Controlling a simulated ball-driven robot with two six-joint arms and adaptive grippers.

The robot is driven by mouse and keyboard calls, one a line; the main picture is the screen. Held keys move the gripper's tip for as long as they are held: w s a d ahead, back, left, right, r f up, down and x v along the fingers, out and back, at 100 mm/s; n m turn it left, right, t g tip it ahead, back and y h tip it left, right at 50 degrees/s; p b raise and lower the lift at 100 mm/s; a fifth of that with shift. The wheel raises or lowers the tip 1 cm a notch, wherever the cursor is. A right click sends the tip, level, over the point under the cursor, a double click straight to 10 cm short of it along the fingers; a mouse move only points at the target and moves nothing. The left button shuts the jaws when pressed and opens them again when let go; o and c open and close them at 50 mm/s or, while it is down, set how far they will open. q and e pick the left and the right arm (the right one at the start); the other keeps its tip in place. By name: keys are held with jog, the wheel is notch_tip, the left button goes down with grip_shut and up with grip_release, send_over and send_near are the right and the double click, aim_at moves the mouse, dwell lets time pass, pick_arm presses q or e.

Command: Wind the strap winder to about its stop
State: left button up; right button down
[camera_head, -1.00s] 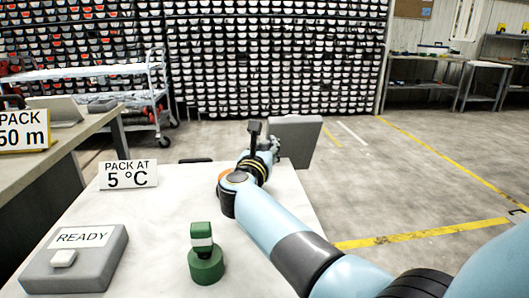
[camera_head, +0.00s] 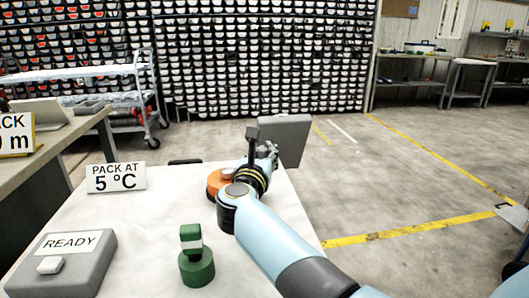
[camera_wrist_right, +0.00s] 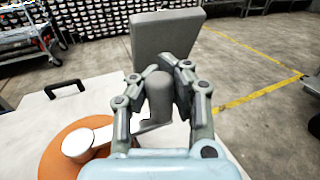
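The strap winder has an orange disc (camera_head: 215,183) on the white table; in the right wrist view the disc (camera_wrist_right: 62,158) shows at lower left. A pale hub (camera_wrist_right: 77,143) and crank arm run from it to an upright grey knob (camera_wrist_right: 160,98). My right gripper (camera_head: 268,154) reaches over the winder from the near right. In the right wrist view its fingers (camera_wrist_right: 159,72) close around both sides of the knob. A grey upright block (camera_head: 285,140) stands just beyond the gripper. My arm hides part of the winder in the head view. My left gripper is out of view.
A green stamp-like object (camera_head: 196,268) stands near the arm's left side. A grey READY box (camera_head: 62,270) and a PACK AT 5 °C sign (camera_head: 116,178) are on the table's left. Open floor (camera_head: 400,185) lies to the right.

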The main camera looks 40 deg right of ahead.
jog(key=c, duration=2)
grip_release()
jog(key=shift+a+f, duration=0.25)
jog(key=shift+f, duration=0.05)
jog(key=o, duration=0.4)
jog(key=shift+s+a+r, duration=0.1)
jog(key=shift+a+r, duration=0.1)
jog(key=shift+a, duration=0.1)
jog(key=o, duration=0.5)
jog(key=shift+d+r, duration=0.1)
jog(key=shift+d, duration=0.05)
jog(key=shift+r, duration=0.3)
notch_tip(320, 180, up, 9)
jog(key=shift+r, duration=0.2)
